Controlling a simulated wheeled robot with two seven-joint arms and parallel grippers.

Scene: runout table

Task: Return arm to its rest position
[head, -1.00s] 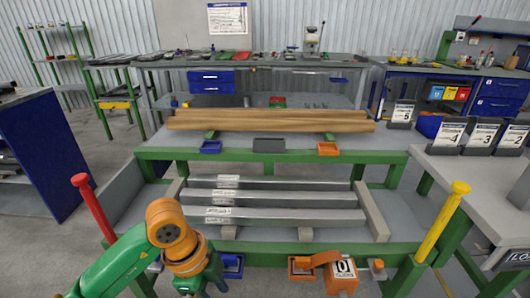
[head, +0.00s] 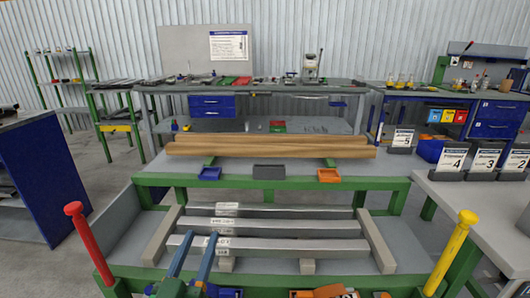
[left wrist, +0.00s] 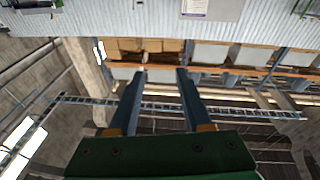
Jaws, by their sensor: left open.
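My left gripper (head: 199,240) is at the bottom of the head view, its two long blue fingers pointing up and apart. It is open, with nothing between the fingers. It appears in front of the grey bars on the green table. In the left wrist view the same gripper (left wrist: 161,76) shows spread blue fingers on a green body, with the ceiling and shelving beyond. The rest of my left arm is mostly below the head view. My right gripper is not seen.
The green runout table (head: 385,183) holds wooden beams (head: 270,146) at the back and grey metal bars (head: 290,228) in front. A red post (head: 90,245) and a yellow post (head: 450,252) stand at its sides. Numbered cards (head: 453,160) stand on the right-hand table.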

